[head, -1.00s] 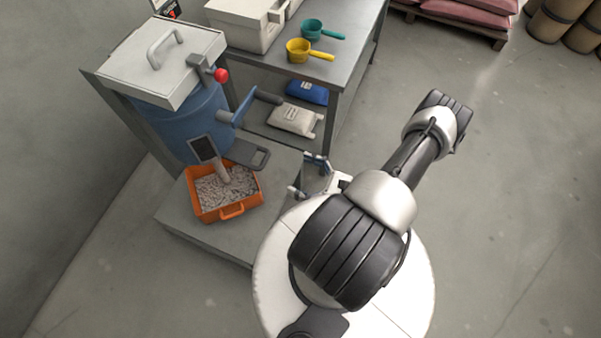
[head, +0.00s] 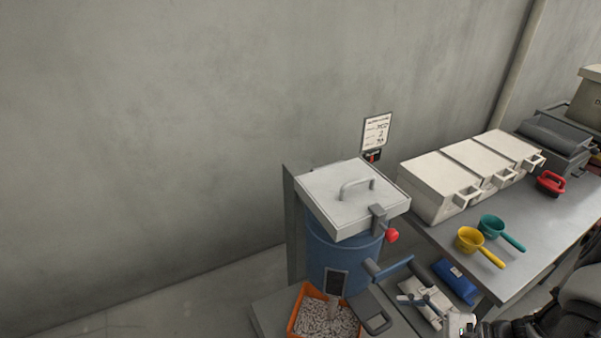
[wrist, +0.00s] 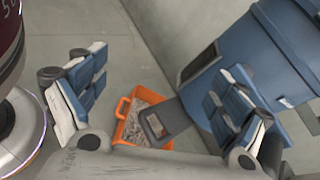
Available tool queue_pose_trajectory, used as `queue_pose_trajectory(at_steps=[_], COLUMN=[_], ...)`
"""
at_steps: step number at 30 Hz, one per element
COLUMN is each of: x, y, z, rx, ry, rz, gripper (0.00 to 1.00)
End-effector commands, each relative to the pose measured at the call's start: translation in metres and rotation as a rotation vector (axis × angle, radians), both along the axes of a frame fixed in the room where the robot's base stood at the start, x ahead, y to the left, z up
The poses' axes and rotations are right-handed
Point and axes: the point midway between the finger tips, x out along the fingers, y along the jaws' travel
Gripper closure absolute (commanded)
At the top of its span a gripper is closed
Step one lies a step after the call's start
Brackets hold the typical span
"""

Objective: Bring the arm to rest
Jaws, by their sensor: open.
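My gripper (wrist: 158,98) is open in the wrist view, its two blue-padded fingers wide apart with nothing between them. In the head view my gripper (head: 424,298) shows in part at the lower edge, to the right of the blue drum. The rest of my arm is mostly out of the head view, at the bottom right. An orange bin (head: 300,318) of pale pellets stands under the drum's chute. In the wrist view the orange bin (wrist: 121,112) lies beyond the fingers, apart from them.
The blue drum (head: 340,262) has its grey lid (head: 335,205) shut and a red knob (head: 392,235). A wall stands behind.

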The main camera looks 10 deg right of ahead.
Motion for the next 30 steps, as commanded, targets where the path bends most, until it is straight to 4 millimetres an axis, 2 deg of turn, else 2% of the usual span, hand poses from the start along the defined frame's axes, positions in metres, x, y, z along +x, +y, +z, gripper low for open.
queue_pose_trajectory(at_steps=[1,3,12,21,30], x=[0.004,0.003,-0.014,-0.045,-0.072], y=[0.01,0.023,0.078,0.114,0.132], z=[0.02,0.041,0.121,0.184,0.233], rx=[-0.072,-0.161,-0.567,-1.007,-1.423], ry=[-0.011,-0.023,-0.122,-0.325,-0.622], rz=[0.091,0.205,0.643,0.977,1.151], gripper=[0.09,0.09,0.09,0.09,0.09])
